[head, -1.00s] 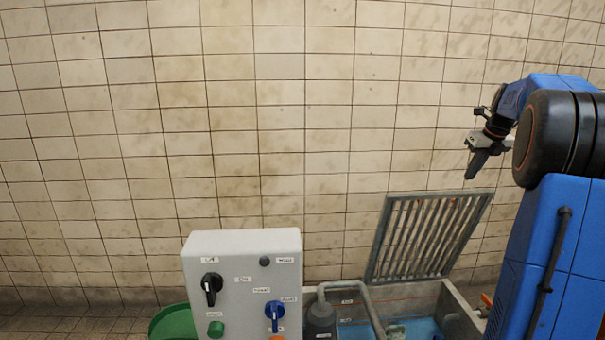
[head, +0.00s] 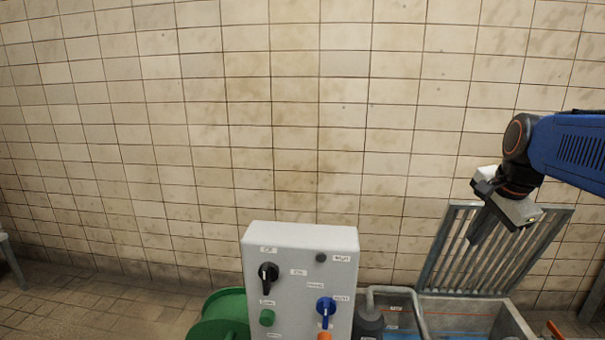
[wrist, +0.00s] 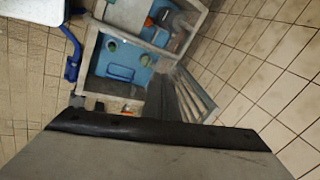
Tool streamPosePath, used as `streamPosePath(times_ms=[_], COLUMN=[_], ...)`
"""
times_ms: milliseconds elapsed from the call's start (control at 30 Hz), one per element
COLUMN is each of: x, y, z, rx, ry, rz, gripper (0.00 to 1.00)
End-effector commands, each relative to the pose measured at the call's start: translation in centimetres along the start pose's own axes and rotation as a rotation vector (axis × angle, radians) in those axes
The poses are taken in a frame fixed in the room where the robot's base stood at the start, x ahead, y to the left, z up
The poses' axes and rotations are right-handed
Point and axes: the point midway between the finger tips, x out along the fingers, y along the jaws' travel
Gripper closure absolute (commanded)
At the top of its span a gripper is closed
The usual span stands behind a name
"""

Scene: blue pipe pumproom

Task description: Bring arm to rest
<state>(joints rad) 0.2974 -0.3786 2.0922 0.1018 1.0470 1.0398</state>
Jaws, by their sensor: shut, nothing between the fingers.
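My gripper (head: 476,226) is at the right of the head view, at the end of my blue and black arm. It points down and a little left, in front of the raised metal grate (head: 452,245). Its fingers are together with nothing between them. In the wrist view the dark fingers (wrist: 162,98) point towards a pit (wrist: 118,68) with blue water, and the arm hangs above it, touching nothing that I can see.
A white control box (head: 300,285) with a black knob, a blue switch and a green button stands at bottom centre. A green reel (head: 218,315) is left of it. A grey pipe (head: 410,296) bends over the pit. The tiled wall behind is bare.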

Motion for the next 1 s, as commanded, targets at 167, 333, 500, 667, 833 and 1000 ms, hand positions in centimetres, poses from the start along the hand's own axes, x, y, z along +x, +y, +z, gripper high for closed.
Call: streamPosePath(times_ms=[167,333,500,667,833,1000], x=[0.5,1.6,3.2,4.3,4.8,4.8], y=[5.1,10.2,15.1,18.1,19.2,19.2], z=[5.4,9.5,12.4,13.9,14.3,14.3], rx=[-0.384,-0.749,-1.083,-1.289,-1.369,-1.373], ry=[-0.004,-0.005,-0.003,0.0,0.002,0.002], rz=[-0.008,-0.018,-0.027,-0.034,-0.036,-0.036], gripper=[1.0,1.0,1.0,1.0,1.0,1.0])
